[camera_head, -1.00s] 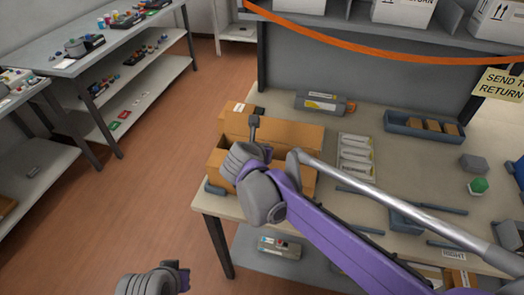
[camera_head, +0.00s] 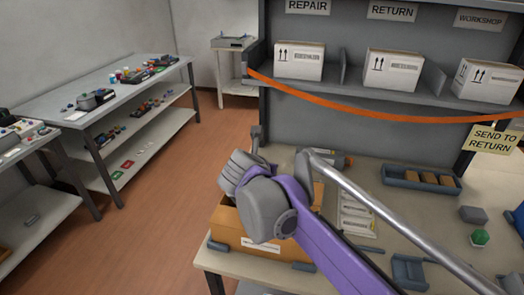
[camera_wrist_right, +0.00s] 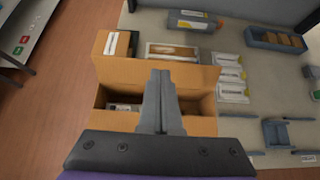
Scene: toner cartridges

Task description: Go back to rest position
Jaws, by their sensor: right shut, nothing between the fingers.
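My right arm reaches in from the lower right in the head view. Its right gripper (camera_head: 257,133) is held up over the open cardboard box (camera_head: 232,222), which my arm partly hides. In the right wrist view the two fingers of this gripper (camera_wrist_right: 160,74) are together and empty, in front of the open box (camera_wrist_right: 108,122). Inside the box a dark item with a light label (camera_wrist_right: 124,107) shows beside the fingers. My left gripper is not in the head view.
A toner cartridge (camera_wrist_right: 193,20), white labelled packs (camera_wrist_right: 230,75) and a blue tray (camera_wrist_right: 275,38) lie on the table. Above it, an orange strap (camera_head: 380,116) hangs before the shelf with white boxes (camera_head: 300,60). The floor (camera_head: 150,220) on the left is clear.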

